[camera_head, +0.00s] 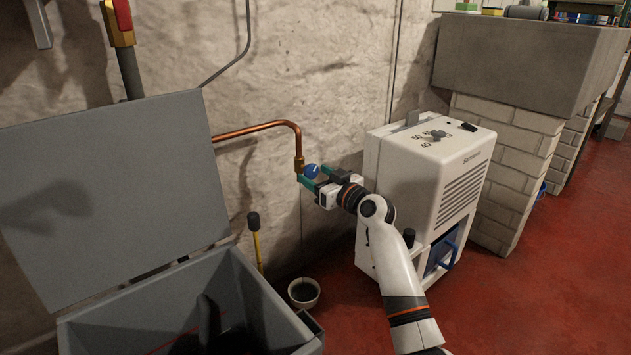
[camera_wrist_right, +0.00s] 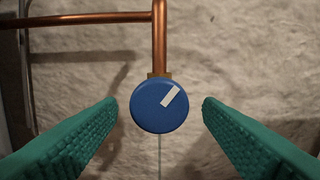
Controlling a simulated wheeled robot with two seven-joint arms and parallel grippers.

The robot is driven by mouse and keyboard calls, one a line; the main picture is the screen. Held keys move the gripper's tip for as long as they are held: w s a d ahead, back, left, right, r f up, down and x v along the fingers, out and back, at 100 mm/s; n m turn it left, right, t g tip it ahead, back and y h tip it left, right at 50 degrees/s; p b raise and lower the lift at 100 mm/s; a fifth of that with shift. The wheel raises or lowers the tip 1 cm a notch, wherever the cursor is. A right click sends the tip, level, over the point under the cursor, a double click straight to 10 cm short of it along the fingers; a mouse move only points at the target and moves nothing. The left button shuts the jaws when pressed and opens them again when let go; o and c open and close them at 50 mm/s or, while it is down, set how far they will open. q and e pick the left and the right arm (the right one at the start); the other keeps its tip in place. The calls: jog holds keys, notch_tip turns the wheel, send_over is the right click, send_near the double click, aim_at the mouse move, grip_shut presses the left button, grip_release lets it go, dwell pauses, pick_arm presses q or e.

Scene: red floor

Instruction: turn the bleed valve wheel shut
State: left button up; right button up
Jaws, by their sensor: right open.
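The bleed valve wheel (camera_head: 311,171) is a small blue knob at the lower end of a copper pipe (camera_head: 262,128) on the wall. In the right wrist view the blue wheel (camera_wrist_right: 160,105) faces me, with a white mark pointing to the upper right. My right gripper (camera_head: 308,176) is open at the wheel. In the right wrist view its green ridged fingers (camera_wrist_right: 160,108) stand to the left and right of the wheel, with a gap on both sides. My left gripper is not in view.
A grey bin (camera_head: 245,275) with its lid (camera_head: 110,190) raised stands at the left. A white dehumidifier-like unit (camera_head: 430,175) stands close to the right of my arm. A small bowl (camera_head: 304,304) is on the floor below the valve. A yellow-handled tool (camera_head: 257,245) leans nearby.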

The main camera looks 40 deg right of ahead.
jog(key=shift+w+a, duration=0.1)
jog(key=shift+w, duration=0.3)
jog(key=shift+c, duration=0.2)
jog(key=c, duration=0.9)
